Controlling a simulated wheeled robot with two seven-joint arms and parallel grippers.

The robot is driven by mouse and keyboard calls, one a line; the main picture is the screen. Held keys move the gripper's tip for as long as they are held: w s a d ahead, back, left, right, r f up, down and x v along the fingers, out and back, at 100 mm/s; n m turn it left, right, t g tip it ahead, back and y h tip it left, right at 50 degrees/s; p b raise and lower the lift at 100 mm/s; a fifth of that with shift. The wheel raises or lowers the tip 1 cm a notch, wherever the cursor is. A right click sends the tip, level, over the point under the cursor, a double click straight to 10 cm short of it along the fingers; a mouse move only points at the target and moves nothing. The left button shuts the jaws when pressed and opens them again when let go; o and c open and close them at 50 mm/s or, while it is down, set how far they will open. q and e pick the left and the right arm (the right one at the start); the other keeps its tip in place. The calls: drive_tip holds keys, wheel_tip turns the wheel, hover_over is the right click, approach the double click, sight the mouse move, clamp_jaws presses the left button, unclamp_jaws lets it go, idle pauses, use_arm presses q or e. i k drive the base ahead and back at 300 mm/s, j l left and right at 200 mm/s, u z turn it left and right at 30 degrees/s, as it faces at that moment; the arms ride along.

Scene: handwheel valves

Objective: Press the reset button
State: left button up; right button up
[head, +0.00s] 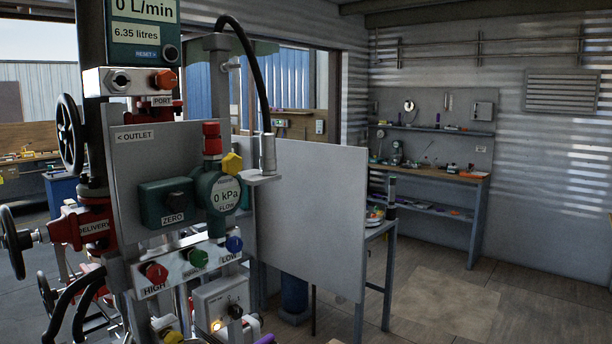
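The reset button (171,53) is a small dark round button at the lower right corner of a green flow display (142,32). The word RESET is printed to its left. The display reads 0 L/min and 6.35 litres, and its top is cut off by the picture edge. Nothing covers the button. I see neither my left nor my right gripper in the head view.
Black handwheels (70,134) stick out at left. A grey panel (311,215) stands right; floor beyond it is open.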

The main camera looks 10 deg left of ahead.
sight(171, 52)
drive_tip(key=u, duration=1.3)
drive_tip(key=l+u, duration=0.3)
